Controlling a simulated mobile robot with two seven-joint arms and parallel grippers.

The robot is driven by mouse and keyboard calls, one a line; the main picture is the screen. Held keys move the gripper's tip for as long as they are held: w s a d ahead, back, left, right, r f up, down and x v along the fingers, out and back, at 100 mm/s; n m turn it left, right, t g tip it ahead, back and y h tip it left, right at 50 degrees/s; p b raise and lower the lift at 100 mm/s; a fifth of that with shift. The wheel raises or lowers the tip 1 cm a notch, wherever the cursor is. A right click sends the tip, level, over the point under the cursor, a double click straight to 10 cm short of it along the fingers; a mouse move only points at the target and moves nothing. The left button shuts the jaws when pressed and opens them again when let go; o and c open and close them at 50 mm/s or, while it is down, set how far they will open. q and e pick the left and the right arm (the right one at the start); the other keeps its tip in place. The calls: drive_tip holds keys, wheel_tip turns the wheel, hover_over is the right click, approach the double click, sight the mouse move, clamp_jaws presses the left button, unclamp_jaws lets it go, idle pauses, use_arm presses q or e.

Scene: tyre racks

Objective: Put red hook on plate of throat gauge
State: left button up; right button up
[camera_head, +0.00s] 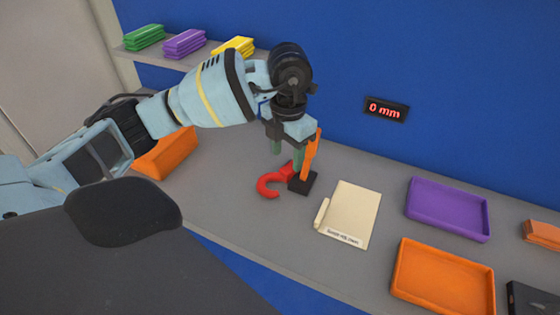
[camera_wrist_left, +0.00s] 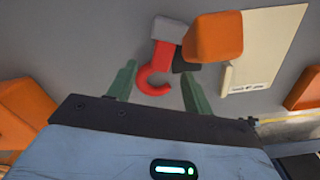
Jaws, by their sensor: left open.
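The red hook (camera_head: 268,186) lies on the grey bench, its curved end toward the left. It also shows in the left wrist view (camera_wrist_left: 163,55), between the fingertips in the picture, with a grey block at its far end. An upright orange piece (camera_head: 311,152) on a black plate (camera_head: 302,184) stands right beside the hook; it may be the throat gauge, but I cannot tell. My left gripper (camera_head: 287,155) is open above the hook, fingers pointing down; contact is not visible. My right gripper is not in view.
A cream board (camera_head: 352,212) with a small printed label lies right of the black plate. Purple (camera_head: 447,235) and orange (camera_head: 401,270) trays are farther right. A wall display (camera_head: 386,109) reads 0 mm. An orange block (camera_head: 166,152) lies behind my left arm.

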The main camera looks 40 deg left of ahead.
sight(287, 168)
use_arm(q)
wheel_tip(287, 168, down, 4)
drive_tip(key=shift+s+d+f, duration=0.1)
drive_tip(key=shift+f, duration=0.05)
clamp_jaws()
idle(0.4)
